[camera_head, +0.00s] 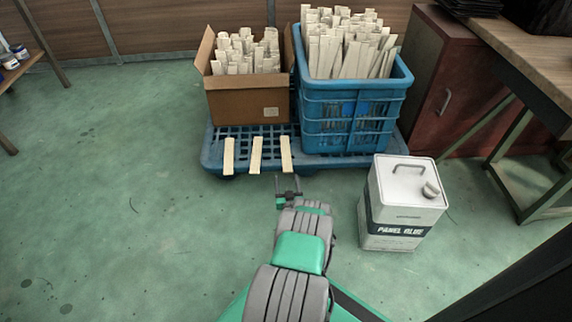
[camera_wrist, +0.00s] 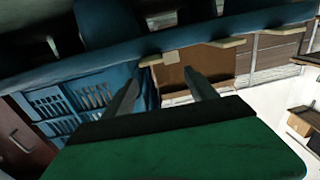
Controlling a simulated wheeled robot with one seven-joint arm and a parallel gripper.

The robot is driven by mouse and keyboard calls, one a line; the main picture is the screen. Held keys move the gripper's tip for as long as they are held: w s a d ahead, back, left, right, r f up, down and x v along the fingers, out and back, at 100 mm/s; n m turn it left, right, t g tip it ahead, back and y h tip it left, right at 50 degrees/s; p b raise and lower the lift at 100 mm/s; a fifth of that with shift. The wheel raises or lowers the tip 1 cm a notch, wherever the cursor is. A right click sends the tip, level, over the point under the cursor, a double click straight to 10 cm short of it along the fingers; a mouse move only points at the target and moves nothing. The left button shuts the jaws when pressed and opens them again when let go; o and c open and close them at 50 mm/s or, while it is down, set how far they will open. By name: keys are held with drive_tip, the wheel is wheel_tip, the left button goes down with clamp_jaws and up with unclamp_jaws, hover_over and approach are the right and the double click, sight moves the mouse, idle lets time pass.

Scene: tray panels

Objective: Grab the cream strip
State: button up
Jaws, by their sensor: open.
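Three cream strips lie apart on the front edge of the blue pallet (camera_head: 213,152): a left strip (camera_head: 228,155), a middle strip (camera_head: 256,155) and a right strip (camera_head: 286,154). Their ends jut past the edge. My gripper (camera_head: 288,178) is open and empty, just in front of the right strip. In the wrist view, which looks upside down, the fingers of my gripper (camera_wrist: 162,71) are spread, and the end of the right strip (camera_wrist: 149,60) shows near the left fingertip. Contact cannot be told. The middle strip (camera_wrist: 221,43) and left strip (camera_wrist: 284,31) show further right.
A cardboard box (camera_head: 245,106) and a blue crate (camera_head: 345,138), both full of cream strips, stand on the pallet behind. A white glue can (camera_head: 402,205) stands right of my arm. A dark red cabinet (camera_head: 440,80) and workbench (camera_head: 530,50) are at the right. The left floor is clear.

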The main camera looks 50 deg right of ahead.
sight(288, 171)
drive_tip(key=shift+h, duration=0.3)
drive_tip(key=w+d+b, duration=0.1)
drive_tip(key=w+d+f+b, duration=0.1)
drive_tip(key=d+b, duration=0.1)
drive_tip(key=w+d+f+b, duration=0.1)
drive_tip(key=d+b, duration=0.1)
drive_tip(key=shift+w+f, duration=0.15)
drive_tip(key=shift+w, duration=0.05)
drive_tip(key=shift+w+d+r+b, duration=0.2)
drive_tip(key=shift+w+d+b, duration=0.1)
drive_tip(key=shift+d, duration=0.15)
drive_tip(key=c, duration=1.4)
